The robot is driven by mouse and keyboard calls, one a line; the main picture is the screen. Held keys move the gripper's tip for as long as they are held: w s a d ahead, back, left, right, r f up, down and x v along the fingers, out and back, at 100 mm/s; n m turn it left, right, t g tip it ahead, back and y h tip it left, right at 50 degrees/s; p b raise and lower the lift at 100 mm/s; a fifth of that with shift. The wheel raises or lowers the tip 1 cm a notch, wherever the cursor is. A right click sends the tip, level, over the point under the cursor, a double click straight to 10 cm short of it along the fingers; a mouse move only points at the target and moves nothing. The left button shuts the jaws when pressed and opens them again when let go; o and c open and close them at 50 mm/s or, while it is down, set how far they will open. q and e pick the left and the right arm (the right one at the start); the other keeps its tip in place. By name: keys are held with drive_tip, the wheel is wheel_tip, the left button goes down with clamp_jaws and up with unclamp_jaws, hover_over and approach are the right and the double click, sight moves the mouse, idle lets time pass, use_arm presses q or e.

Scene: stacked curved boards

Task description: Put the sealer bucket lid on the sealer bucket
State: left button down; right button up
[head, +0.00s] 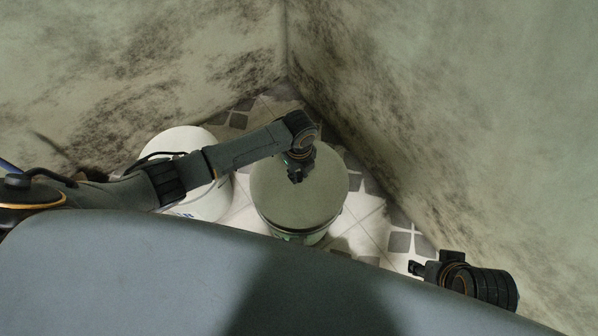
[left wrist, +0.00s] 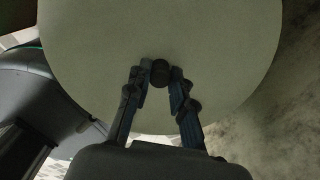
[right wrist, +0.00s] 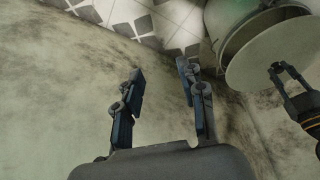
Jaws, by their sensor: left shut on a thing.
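The sealer bucket lid (head: 300,207) is a round grey-green disc with a small dark knob (left wrist: 160,72) at its centre. My left gripper (head: 296,177) is shut on this knob; its fingers (left wrist: 157,80) stand on either side of it. The sealer bucket (head: 298,239) is under the lid and mostly hidden by it in the head view. In the right wrist view the lid (right wrist: 270,62) looks apart from the bucket (right wrist: 228,15), with a gap at the bucket's rim. My right gripper (right wrist: 160,71) is open and empty, off to the right of the bucket.
A white bucket (head: 205,203) stands left of the sealer bucket, partly behind my left arm. Two stained walls (head: 420,100) meet in a corner behind the buckets. The tiled floor (head: 362,232) is bare to the right of the sealer bucket.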

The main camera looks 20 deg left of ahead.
sight(299, 181)
use_arm(q)
drive_tip(key=shift+f+b, duration=1.3)
drive_tip(key=shift+b, duration=0.15)
drive_tip(key=shift+f, duration=0.5)
drive_tip(key=shift+f+b, duration=0.4)
use_arm(e)
drive_tip(key=w+a+r+t+y, duration=0.1)
drive_tip(key=w+t, duration=0.3)
drive_tip(key=w, duration=0.4)
drive_tip(key=shift+w+a+r+t, duration=0.3)
drive_tip(key=shift+w+a+t, duration=0.1)
drive_tip(key=shift+a, duration=0.45)
drive_tip(key=shift+s+f, duration=0.15)
drive_tip(key=shift+s, duration=0.2)
use_arm(q)
drive_tip(key=shift+p, duration=0.35)
use_arm(e)
drive_tip(key=shift+s+d+f+g, duration=0.25)
drive_tip(key=shift+s+f+g, duration=0.1)
drive_tip(key=shift+s, duration=0.2)
drive_tip(key=shift+s+d+f+g, duration=0.25)
drive_tip(key=shift+s+g, duration=0.1)
drive_tip(key=shift+s, duration=0.15)
drive_tip(key=shift+w, duration=0.15)
use_arm(q)
drive_tip(key=shift+f, duration=0.15)
use_arm(e)
drive_tip(key=shift+w+a+r, duration=0.15)
drive_tip(key=shift+w+a, duration=0.05)
